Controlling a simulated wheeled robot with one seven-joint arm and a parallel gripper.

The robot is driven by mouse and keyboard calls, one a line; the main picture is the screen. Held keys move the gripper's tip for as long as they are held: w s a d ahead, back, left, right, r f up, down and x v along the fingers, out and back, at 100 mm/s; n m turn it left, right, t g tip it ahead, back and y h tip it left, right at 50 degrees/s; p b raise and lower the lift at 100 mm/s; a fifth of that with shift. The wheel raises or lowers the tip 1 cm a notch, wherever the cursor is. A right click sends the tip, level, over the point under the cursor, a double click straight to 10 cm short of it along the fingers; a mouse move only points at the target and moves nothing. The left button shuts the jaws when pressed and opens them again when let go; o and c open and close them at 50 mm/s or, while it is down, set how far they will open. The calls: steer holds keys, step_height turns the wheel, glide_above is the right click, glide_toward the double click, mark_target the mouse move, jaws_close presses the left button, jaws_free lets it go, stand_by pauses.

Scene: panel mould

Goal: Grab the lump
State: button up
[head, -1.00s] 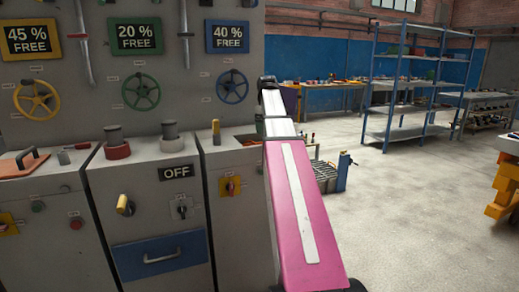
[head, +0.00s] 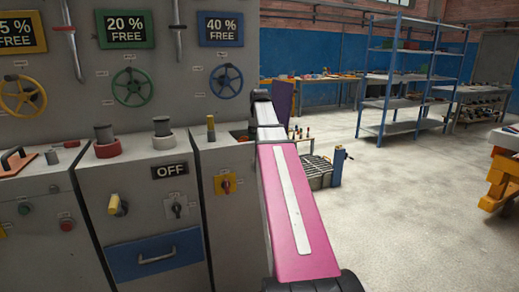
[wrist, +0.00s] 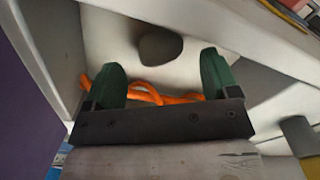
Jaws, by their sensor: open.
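A dark grey rounded lump (wrist: 160,46) lies on a pale surface inside a recess, at the upper middle of the wrist view. In the head view my pink and white arm reaches away along the right side of the grey control panel (head: 160,235); the gripper and the lump are hidden there.
An orange cord (wrist: 150,95) lies behind the fingers. Pale walls edge the recess; a grey cylinder (wrist: 298,135) is at the lower right. Handwheels, knobs and a blue drawer (head: 155,255) cover the panel. A blue shelf rack (head: 405,80) stands beyond open floor at right.

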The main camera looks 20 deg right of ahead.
steer(key=shift+f, duration=1.6)
steer(key=c, duration=1)
steer(key=shift+r, duration=0.1)
steer(key=shift+c, duration=0.2)
